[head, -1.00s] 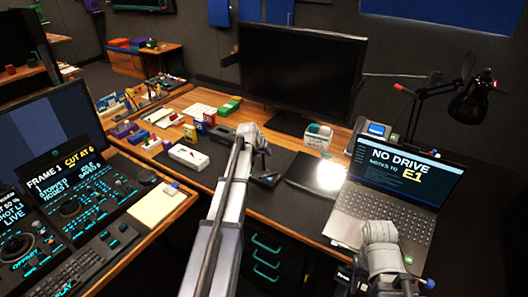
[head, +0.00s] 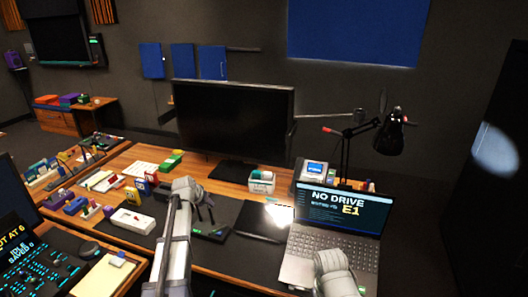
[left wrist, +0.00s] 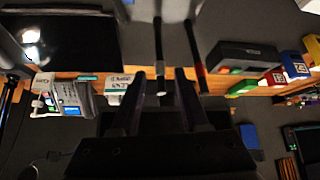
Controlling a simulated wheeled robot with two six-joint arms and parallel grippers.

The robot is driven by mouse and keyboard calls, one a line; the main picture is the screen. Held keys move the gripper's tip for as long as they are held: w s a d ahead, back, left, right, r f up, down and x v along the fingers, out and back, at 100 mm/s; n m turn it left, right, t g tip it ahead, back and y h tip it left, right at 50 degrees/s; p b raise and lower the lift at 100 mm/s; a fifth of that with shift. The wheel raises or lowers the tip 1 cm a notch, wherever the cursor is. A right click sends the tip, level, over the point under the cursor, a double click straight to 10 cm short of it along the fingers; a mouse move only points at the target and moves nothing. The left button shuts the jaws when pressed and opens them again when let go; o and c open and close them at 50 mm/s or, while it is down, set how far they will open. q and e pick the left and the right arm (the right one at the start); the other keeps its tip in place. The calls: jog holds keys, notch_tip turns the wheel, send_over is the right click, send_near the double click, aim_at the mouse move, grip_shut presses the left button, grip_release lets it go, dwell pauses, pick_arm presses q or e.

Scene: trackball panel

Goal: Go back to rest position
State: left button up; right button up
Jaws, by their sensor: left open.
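My left gripper (head: 207,213) is above the dark desk mat (head: 222,256), in front of the monitor. Its jaws are open, and nothing shows between them. In the left wrist view my left gripper (left wrist: 172,76) shows its two dark fingers apart, with the desk edge and items beyond them. My right arm (head: 334,272) rises at the lower middle, in front of the laptop (head: 322,245). Its gripper does not show.
The monitor (head: 232,115) stands at the desk's back, with a black lamp (head: 391,133) to its right. A white block (head: 132,221) and several small coloured items lie left of my left arm. A pale notepad (head: 103,274) is at lower left.

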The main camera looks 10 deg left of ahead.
pick_arm(q)
jog(key=s+d+f+m+g, duration=0.2)
jog(key=s+d+g, duration=0.2)
jog(key=s+d, duration=1.2)
jog(key=s+d+f+m+g, duration=0.2)
jog(key=s+d+m+g, duration=0.1)
jog(key=s+d, duration=1.2)
jog(key=d, duration=0.5)
jog(key=shift+s+d+g+y, duration=0.15)
jog(key=shift+s+g+y, duration=0.2)
jog(key=shift+g+y, duration=0.05)
